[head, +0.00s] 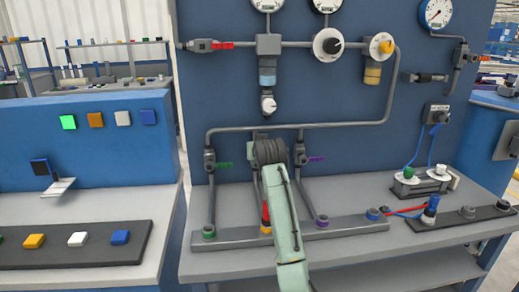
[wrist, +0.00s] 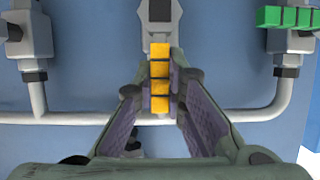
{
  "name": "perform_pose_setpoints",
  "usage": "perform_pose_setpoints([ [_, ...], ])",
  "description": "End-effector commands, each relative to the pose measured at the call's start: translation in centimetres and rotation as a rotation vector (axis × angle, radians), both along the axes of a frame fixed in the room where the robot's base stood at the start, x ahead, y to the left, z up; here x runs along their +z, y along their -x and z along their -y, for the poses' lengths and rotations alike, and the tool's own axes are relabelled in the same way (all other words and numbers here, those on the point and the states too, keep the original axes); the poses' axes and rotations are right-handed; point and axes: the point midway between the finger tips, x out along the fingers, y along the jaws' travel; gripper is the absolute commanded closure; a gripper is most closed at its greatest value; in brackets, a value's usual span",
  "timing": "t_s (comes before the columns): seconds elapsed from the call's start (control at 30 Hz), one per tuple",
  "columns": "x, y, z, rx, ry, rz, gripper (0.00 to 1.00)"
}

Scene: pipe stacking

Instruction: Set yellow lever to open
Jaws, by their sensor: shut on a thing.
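The yellow lever (wrist: 160,78) is a segmented yellow-orange handle in the middle of the wrist view, between the two fingers of my gripper (wrist: 160,88). The gripper is shut on it. In that picture the lever runs up and down, roughly in line with the grey valve body (wrist: 160,15) above it. The green lever (wrist: 285,17) at the upper right lies sideways. In the head view my gripper (head: 269,151) is at the middle valve, and my arm and gripper hide the yellow lever.
In the head view the green lever (head: 224,165) is left of my gripper and the purple lever (head: 316,159) is right. Grey pipes (head: 300,125) surround the valves. Gauges and a black knob (head: 329,44) sit above. The grey bench (head: 350,175) lies below.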

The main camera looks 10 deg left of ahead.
Motion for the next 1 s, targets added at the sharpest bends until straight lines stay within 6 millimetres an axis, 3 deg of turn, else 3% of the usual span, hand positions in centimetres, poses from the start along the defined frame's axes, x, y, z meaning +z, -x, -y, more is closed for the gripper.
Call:
perform_pose_setpoints([
  [0.6,-0.1,0.05,-0.17,0.0,0.04,0.009,1.0],
  [0.63,-0.1,0.05,-0.17,0.0,0.04,0.009,0.87],
  [0.9,-0.04,0.05,-0.18,0.0,0.037,0.011,0.69],
  [1.0,-0.02,0.05,-0.18,0.0,0.037,0.011,0.68],
])
